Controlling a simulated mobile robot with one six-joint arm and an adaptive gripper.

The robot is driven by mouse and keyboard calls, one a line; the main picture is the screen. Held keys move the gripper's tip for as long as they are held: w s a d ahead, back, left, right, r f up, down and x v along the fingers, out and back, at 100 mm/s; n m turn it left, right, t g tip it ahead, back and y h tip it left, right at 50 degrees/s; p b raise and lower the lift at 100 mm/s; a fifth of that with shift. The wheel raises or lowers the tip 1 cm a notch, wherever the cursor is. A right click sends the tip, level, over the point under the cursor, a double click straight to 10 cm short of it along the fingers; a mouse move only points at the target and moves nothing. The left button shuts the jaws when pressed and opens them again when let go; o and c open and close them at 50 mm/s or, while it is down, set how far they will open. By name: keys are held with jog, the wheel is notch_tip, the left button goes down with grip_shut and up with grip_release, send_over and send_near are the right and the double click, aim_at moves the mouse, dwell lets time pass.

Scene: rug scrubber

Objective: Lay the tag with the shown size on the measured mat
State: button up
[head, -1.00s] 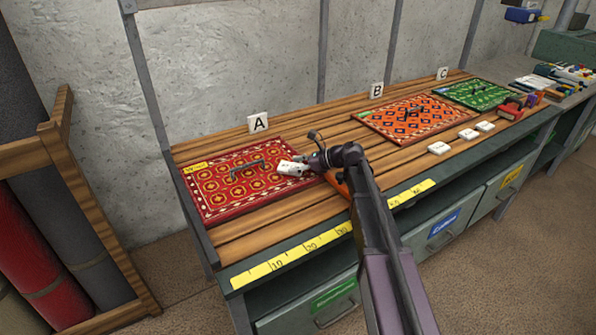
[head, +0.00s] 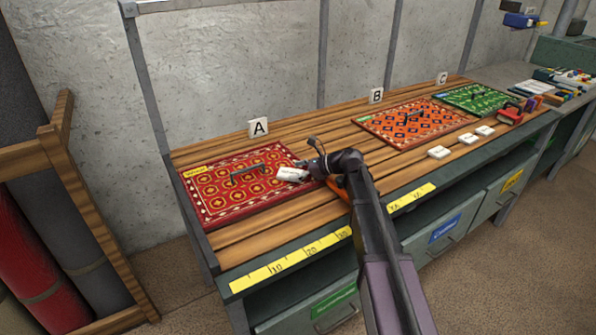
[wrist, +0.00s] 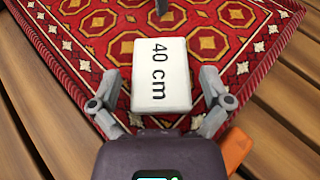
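The white tag (wrist: 160,74) reads "40 cm" in the wrist view. It shows over the red patterned mat (wrist: 85,45), close to a corner of that mat. In the head view, the tag (head: 291,174) shows near the right edge of the red mat (head: 215,213) beside sign A (head: 258,127). My gripper (wrist: 160,85) is open, one finger on each side of the tag, with red mat visible in the gaps. In the head view my gripper (head: 305,170) is low over the mat's right edge and hides part of it.
A dark handle (head: 248,174) stands on the red mat. An orange mat (head: 390,138) and a green mat (head: 475,98) lie farther right. Several white tags (head: 439,152) lie near the bench's front. A yellow measuring strip (head: 290,259) runs along the front edge.

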jog(key=shift+d, duration=0.1)
dwell(0.4)
jog(key=shift+r+p, duration=0.15)
jog(key=shift+p, duration=0.3)
jog(key=p+v, duration=0.4)
jog(key=v, duration=0.6)
jog(key=shift+w+r, duration=0.1)
jog(key=shift+r, duration=0.05)
jog(key=shift+v, duration=0.9)
